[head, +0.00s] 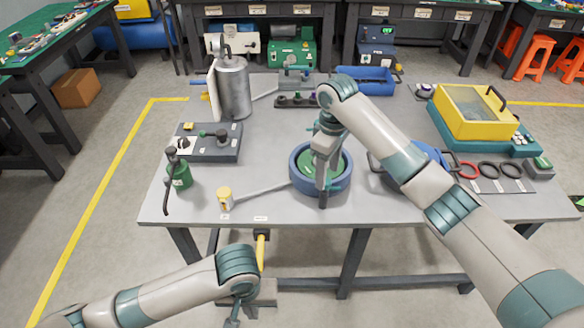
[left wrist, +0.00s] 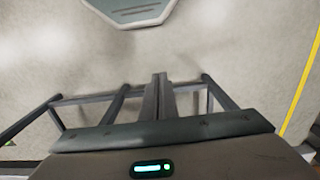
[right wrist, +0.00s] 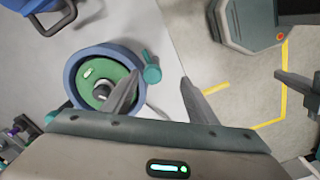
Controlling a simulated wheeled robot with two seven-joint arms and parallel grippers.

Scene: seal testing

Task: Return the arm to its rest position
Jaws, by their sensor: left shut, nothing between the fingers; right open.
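My right arm reaches in from the right over the table, and its gripper (head: 324,192) points down at the near side of a blue round vessel (head: 300,187) with a green inside. In the right wrist view the gripper (right wrist: 160,98) is open and empty, its left finger overlapping the rim of the blue vessel (right wrist: 73,76); I cannot tell whether they touch. A teal knob (right wrist: 151,70) shows between the fingers, further off. My left arm is low in front of the table. Its gripper (left wrist: 159,92) is shut and empty over the floor; in the head view it is partly hidden.
A blue handled item lies partly behind my right arm. Floor in front is mostly clear.

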